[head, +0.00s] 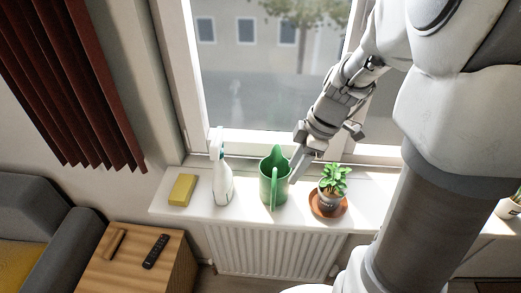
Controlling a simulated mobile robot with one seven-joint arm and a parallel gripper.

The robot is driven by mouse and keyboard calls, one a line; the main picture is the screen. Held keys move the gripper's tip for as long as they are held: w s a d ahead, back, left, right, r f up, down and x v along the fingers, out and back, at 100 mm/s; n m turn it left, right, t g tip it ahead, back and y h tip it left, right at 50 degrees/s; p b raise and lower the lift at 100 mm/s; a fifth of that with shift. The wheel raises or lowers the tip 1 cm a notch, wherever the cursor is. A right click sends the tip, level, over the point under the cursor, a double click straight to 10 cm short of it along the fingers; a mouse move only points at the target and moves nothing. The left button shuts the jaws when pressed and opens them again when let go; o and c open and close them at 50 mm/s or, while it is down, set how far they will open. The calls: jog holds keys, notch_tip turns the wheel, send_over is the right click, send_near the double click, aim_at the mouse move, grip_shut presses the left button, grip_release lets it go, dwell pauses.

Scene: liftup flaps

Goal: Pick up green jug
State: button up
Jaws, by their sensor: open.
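The green jug (268,185) stands upright on the white windowsill (240,211), between a spray bottle and a potted plant. Its handle faces the front. My gripper (322,150) is above and to the right of the jug, near the window. Its fingers are spread apart with nothing seen between them. One finger reaches down close to the jug's right side; I cannot tell whether it touches. The other finger is farther right, above the plant.
A white spray bottle (222,180) and a yellow sponge (182,190) are left of the jug. A potted plant (331,185) on a brown saucer (341,209) is close on the right. The window glass (255,90) is behind. A radiator (270,252) is below. A wooden side table (176,271) holds a remote (156,251).

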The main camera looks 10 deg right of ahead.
jog(key=b, duration=0.3)
send_near(273, 207)
jog(key=f, duration=0.2)
jog(key=shift+w+a+f+b, duration=0.3)
jog(key=shift+a+f, duration=0.15)
jog(key=shift+f, duration=0.4)
jog(key=shift+w+a+f+b, duration=0.25)
jog(key=shift+a+f, duration=0.2)
jog(key=shift+f, duration=0.4)
jog(key=shift+w+a+f+b, duration=0.25)
jog(key=shift+a+f, duration=0.2)
jog(key=shift+f, duration=0.4)
grip_shut()
